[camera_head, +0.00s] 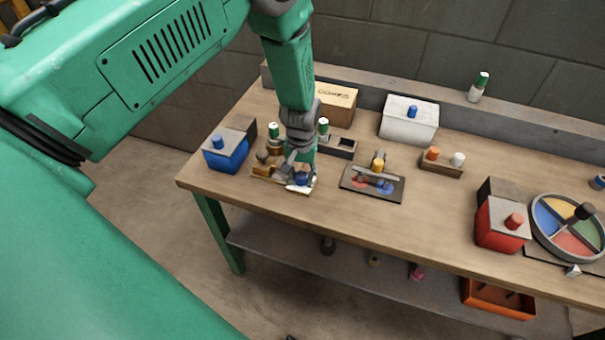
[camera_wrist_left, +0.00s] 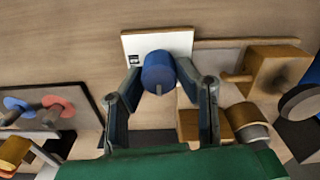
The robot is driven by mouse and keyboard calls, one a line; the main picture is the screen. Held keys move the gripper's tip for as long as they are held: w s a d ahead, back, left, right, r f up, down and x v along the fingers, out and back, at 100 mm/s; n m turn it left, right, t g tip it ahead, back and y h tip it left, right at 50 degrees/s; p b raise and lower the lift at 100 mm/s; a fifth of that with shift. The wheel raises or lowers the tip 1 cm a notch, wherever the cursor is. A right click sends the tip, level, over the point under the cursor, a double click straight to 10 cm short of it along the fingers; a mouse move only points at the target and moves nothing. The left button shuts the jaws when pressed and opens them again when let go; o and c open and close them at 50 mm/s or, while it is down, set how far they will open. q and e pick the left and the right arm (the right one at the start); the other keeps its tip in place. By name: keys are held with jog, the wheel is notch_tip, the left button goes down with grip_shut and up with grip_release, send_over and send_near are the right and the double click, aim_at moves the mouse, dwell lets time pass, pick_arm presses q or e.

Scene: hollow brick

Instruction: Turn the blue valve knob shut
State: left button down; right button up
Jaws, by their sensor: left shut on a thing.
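The blue valve knob (camera_wrist_left: 158,72) is a round blue cap with a pale line on its face, in front of a white plate (camera_wrist_left: 183,42) with a small dark mark. In the wrist view my left gripper (camera_wrist_left: 159,80) has a finger on each side of the knob and is shut on it. In the head view the left gripper (camera_head: 301,172) points down at the table's front left, over the blue knob (camera_head: 301,179) and the white plate (camera_head: 297,189), and partly hides them. Brass-coloured fittings (camera_wrist_left: 268,72) sit beside the plate. My right gripper is not in view.
A blue box (camera_head: 226,153) stands left of the gripper. A dark panel (camera_head: 372,185) with red and blue parts lies to its right. A cardboard box (camera_head: 336,104) and a white box (camera_head: 409,120) stand behind. Bare wood (camera_head: 425,213) lies farther right, before the red box (camera_head: 501,224).

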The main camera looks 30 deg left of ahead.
aim_at(301, 174)
pick_arm(q)
jog(key=shift+s+d+f+n, duration=0.1)
jog(key=shift+s+f+n, duration=0.2)
jog(key=shift+s+n, duration=0.15)
jog(key=c, duration=1.2)
grip_release()
jog(key=shift+w+r, duration=0.15)
jog(key=shift+w+r, duration=0.1)
jog(key=shift+r, duration=0.05)
jog(key=shift+r, duration=0.3)
notch_tip(301, 174, up, 11)
